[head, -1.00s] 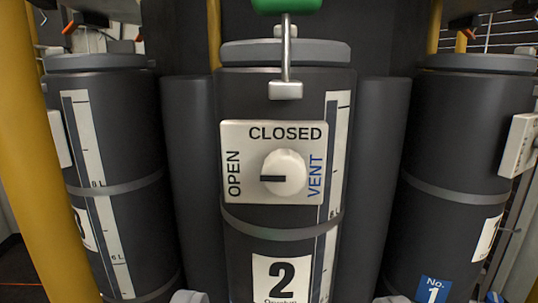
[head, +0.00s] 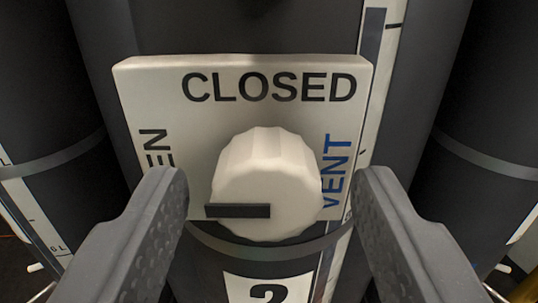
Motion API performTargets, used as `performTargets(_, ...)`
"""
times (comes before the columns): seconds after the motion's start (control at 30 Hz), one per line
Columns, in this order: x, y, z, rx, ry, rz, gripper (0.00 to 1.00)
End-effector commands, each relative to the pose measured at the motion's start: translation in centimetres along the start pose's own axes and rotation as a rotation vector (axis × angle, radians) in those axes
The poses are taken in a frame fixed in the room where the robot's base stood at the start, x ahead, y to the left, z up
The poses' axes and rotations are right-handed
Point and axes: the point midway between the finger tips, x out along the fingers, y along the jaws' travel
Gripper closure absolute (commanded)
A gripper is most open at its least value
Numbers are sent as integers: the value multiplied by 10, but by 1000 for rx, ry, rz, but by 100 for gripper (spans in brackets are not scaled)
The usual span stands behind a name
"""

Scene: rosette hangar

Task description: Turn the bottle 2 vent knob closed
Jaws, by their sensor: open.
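The white vent knob (head: 268,180) of bottle 2 is in the middle of the head view. Its dark pointer mark points left, toward the OPEN side. The white plate (head: 245,115) behind it reads CLOSED at the top and VENT at the right; the OPEN label at the left is partly hidden by a finger. My gripper (head: 270,195) is open, one finger on each side of the knob, with a gap to it on both sides in the picture. Bottle 2 (head: 290,262) is dark, with its number label cut off at the bottom.
Dark bottles stand close on the left (head: 40,110) and right (head: 490,120). A white level scale (head: 375,60) runs down bottle 2 right of the plate. A grey band (head: 215,245) crosses bottle 2 below the knob.

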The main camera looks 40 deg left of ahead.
Motion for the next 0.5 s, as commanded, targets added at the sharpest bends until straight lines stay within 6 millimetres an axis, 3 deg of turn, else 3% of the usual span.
performTargets(0.43,7,0,0,1,0,0,48)
performTargets(0.5,7,0,0,1,0,1,67)
